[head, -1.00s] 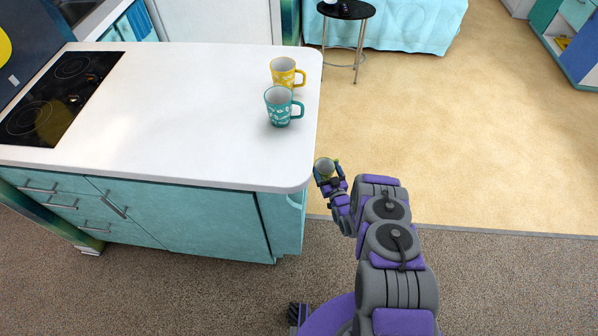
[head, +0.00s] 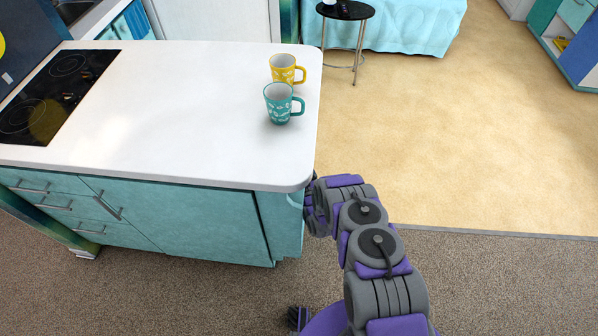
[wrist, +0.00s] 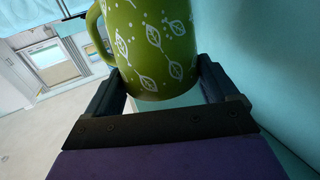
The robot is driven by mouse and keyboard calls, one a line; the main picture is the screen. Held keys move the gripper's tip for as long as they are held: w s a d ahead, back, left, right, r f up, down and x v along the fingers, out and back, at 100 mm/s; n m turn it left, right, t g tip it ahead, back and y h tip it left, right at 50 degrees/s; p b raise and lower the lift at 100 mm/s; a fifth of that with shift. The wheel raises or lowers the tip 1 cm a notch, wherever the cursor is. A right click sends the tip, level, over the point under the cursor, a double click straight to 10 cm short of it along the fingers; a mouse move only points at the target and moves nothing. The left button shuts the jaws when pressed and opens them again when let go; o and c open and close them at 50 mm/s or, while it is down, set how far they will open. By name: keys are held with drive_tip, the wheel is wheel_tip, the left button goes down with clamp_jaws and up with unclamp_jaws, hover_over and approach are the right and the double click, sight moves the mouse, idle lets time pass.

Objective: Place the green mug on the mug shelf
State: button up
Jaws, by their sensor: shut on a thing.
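The green mug (wrist: 155,40), light green with white leaf patterns, fills the top middle of the wrist view, its handle on the left. My gripper (wrist: 160,86) is shut on it, with one dark finger on each side. In the head view my arm reaches to the counter's right front corner, where the gripper's end and the green mug are hidden. I cannot make out a mug shelf for certain in either view.
A teal mug (head: 279,104) and a yellow mug (head: 284,69) stand on the white counter (head: 190,110) near its right edge. Close on the right in the wrist view is a teal surface (wrist: 285,70). A black round side table (head: 345,10) stands beyond open floor.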

drive_tip(key=o, duration=1.4)
drive_tip(key=shift+o, duration=0.2)
drive_tip(key=p+v, duration=0.3)
drive_tip(key=v, duration=0.9)
drive_tip(key=shift+r, duration=0.1)
